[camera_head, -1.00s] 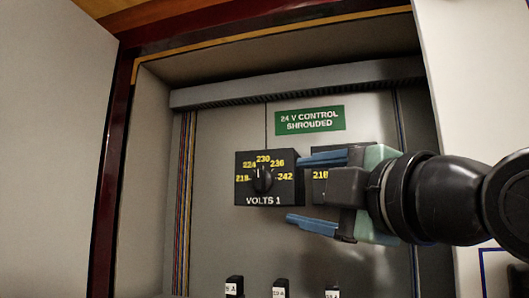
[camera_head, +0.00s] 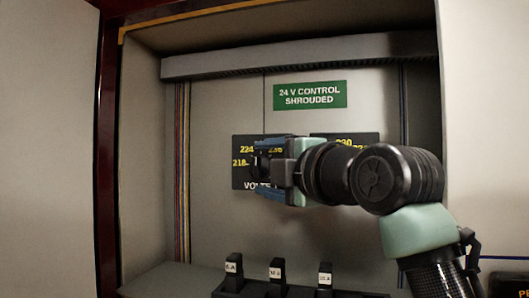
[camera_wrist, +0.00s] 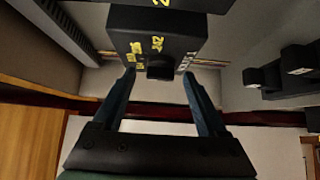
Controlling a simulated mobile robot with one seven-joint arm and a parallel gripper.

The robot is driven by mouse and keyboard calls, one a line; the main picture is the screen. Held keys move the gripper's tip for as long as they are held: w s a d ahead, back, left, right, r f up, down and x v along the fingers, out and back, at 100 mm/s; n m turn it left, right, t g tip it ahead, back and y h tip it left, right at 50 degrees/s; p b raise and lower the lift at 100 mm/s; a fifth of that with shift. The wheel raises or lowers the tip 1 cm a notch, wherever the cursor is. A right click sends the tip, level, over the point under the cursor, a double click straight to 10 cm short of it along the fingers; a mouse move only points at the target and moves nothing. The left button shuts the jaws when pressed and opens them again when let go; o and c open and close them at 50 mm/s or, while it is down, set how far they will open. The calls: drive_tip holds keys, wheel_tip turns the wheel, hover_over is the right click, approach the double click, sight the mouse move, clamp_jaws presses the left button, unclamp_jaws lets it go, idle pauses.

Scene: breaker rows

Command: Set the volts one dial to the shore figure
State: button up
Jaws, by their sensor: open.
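The volts 1 dial is a black plate (camera_head: 240,178) with yellow figures on the cabinet's back wall. Its 218 and 224 show at the left; my gripper covers the right part and much of the lettering. Its black knob (camera_head: 259,165) is partly hidden, and I cannot read its setting. My gripper (camera_head: 257,169) is open, with one blue finger above the knob and one below. In the wrist view the knob (camera_wrist: 160,72) sits between the fingertips (camera_wrist: 159,76), with gaps on both sides. No shore figure is readable in view.
A second dial plate (camera_head: 345,137) is mostly hidden behind my arm. A green sign (camera_head: 310,95) reads "24 V CONTROL SHROUDED". Several black breakers (camera_head: 277,271) stand along the bottom. The cabinet's side wall (camera_head: 145,170) is at the left, with coloured wires (camera_head: 182,170) near it.

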drive_tip(key=shift+w+a, duration=0.15)
drive_tip(key=shift+w, duration=0.2)
clamp_jaws()
drive_tip(key=shift+f, duration=0.1)
drive_tip(key=shift+f, duration=0.1)
